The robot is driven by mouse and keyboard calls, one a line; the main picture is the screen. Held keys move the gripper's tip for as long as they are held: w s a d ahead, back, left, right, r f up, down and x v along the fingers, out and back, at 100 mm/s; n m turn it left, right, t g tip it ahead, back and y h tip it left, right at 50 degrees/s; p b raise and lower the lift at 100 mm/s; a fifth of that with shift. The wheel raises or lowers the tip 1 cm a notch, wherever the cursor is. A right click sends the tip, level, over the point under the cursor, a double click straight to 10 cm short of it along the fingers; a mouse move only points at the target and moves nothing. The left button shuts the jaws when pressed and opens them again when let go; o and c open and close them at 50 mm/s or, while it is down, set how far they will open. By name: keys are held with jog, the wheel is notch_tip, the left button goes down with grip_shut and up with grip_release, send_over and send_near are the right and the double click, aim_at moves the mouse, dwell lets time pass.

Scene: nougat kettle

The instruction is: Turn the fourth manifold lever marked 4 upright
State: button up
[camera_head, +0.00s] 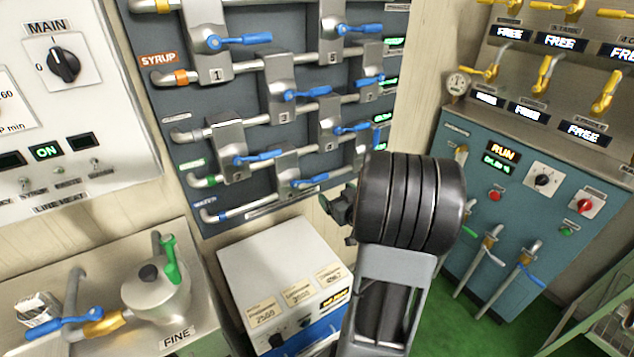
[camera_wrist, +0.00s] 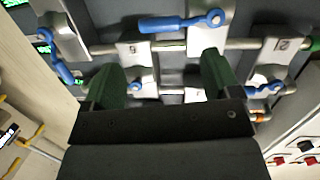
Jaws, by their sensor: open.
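The manifold panel (camera_head: 185,105) carries several blue levers on metal blocks. In the wrist view this lever (camera_wrist: 175,24) lies across the top, beyond the fingertips. My gripper (camera_head: 328,204) is right of and below that lever in the head view. Its two dark green fingers (camera_wrist: 160,62) are apart, with nothing held between them.
Neighbouring blue levers (camera_head: 262,156) and (camera_head: 355,129) stick out close above. A white box (camera_head: 270,250) stands below the panel. A kettle with a green handle (camera_head: 155,290) is at lower left. A teal cabinet (camera_head: 480,165) with valves stands right.

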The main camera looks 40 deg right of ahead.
aim_at(321, 179)
jog(key=w, duration=0.4)
jog(key=w+d+t, duration=0.1)
jog(key=w, duration=0.3)
jog(key=w+f+t+y, duration=0.1)
jog(key=w, duration=0.2)
jog(key=shift+w+d+p, duration=0.3)
jog(key=shift+w, duration=0.1)
